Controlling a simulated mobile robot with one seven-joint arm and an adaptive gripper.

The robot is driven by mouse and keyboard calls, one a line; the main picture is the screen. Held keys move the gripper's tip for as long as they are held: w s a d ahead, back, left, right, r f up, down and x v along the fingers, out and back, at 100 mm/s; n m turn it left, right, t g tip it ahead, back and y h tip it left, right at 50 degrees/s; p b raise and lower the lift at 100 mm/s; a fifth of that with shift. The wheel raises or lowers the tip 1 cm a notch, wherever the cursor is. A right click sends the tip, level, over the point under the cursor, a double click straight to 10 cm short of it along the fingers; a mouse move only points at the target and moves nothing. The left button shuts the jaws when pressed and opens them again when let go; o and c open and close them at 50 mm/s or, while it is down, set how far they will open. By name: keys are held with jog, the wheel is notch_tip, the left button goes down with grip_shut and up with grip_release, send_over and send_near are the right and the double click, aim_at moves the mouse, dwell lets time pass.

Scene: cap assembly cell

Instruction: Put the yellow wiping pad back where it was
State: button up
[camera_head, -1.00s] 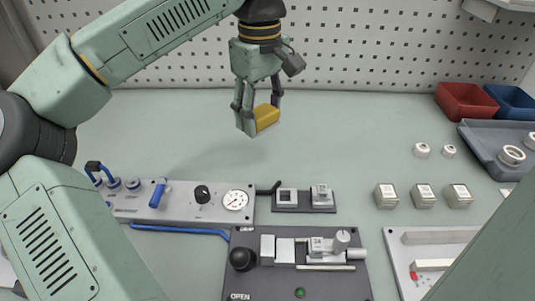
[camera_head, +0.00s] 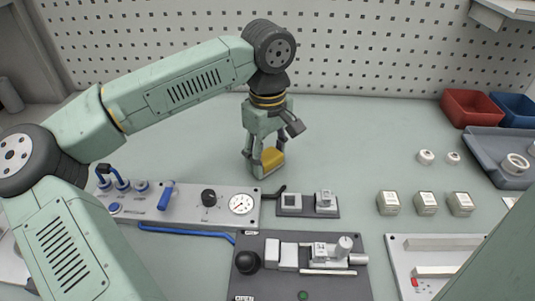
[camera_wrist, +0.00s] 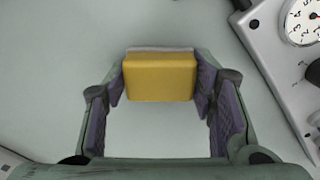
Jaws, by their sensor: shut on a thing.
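The yellow wiping pad (camera_head: 272,158) is a small block with a pale layer along one side. My gripper (camera_head: 265,160) is shut on it and points down, low over the bench behind the gauge panel. In the wrist view the pad (camera_wrist: 160,77) sits between the two purple-lined fingers (camera_wrist: 161,84), near their tips. I cannot tell whether the pad touches the bench top.
The gauge panel (camera_head: 187,207) with its dial (camera_head: 241,204) lies just in front of my gripper. A dark two-block fixture (camera_head: 308,212) is to the right. Red (camera_head: 470,108) and blue (camera_head: 514,108) bins stand at the back right. The bench (camera_head: 350,140) right of my gripper is clear.

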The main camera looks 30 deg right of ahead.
aim_at(268, 155)
jog(key=shift+f, duration=0.25)
jog(key=o, duration=1.1)
jog(key=shift+r, duration=0.1)
notch_tip(268, 155, up, 12)
jog(key=b, duration=0.1)
jog(key=shift+r, duration=0.2)
jog(key=shift+f, duration=0.1)
